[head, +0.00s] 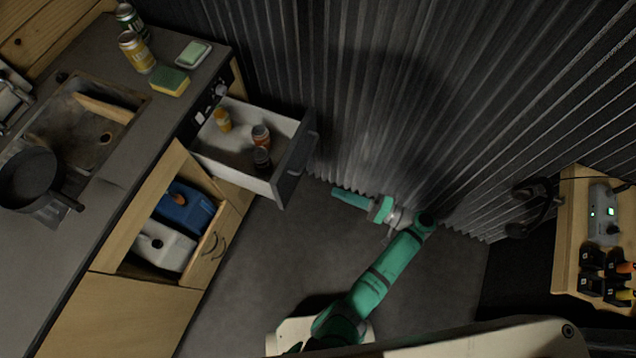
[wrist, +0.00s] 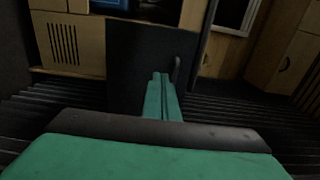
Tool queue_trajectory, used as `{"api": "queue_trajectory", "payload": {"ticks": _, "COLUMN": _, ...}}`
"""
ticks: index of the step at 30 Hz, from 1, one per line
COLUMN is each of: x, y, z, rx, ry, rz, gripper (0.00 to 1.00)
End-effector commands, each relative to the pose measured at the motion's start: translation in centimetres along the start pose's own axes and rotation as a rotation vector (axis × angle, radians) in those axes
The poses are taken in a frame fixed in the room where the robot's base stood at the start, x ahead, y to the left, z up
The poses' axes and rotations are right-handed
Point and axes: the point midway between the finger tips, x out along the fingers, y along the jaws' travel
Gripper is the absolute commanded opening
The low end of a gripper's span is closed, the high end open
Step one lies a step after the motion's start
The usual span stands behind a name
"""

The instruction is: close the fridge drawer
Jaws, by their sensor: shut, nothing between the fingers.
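The fridge drawer (head: 235,173) is pulled out from the counter front in the head view. Its dark front panel (head: 296,160) with a handle faces right. Several small bottles and jars stand inside it. My gripper (head: 336,193) is shut and empty, a little to the right of the drawer front and apart from it in the head view. In the wrist view my shut green fingers (wrist: 161,78) point at the dark drawer front (wrist: 130,62), with the handle (wrist: 177,70) just right of the fingertips. Whether they touch the panel there is hard to tell.
An open cupboard with a blue container (head: 186,208) and a white container (head: 163,246) is below the drawer's left side. A corrugated dark wall (head: 400,90) runs close behind my arm. The grey floor (head: 255,270) before the counter is clear. A wooden shelf (head: 568,235) stands at right.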

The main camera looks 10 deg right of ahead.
Motion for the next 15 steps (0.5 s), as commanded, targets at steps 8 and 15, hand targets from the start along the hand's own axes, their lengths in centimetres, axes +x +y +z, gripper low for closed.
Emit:
{"api": "queue_trajectory", "payload": {"ticks": 8, "x": 4.6, "y": 0.1, "z": 0.3, "rx": 0.002, "ry": -0.008, "rz": 0.003, "gripper": 0.0}}
{"api": "queue_trajectory", "payload": {"ticks": 15, "x": 9.1, "y": 0.1, "z": 0.3, "rx": 0.002, "ry": -0.008, "rz": 0.003, "gripper": 0.0}}
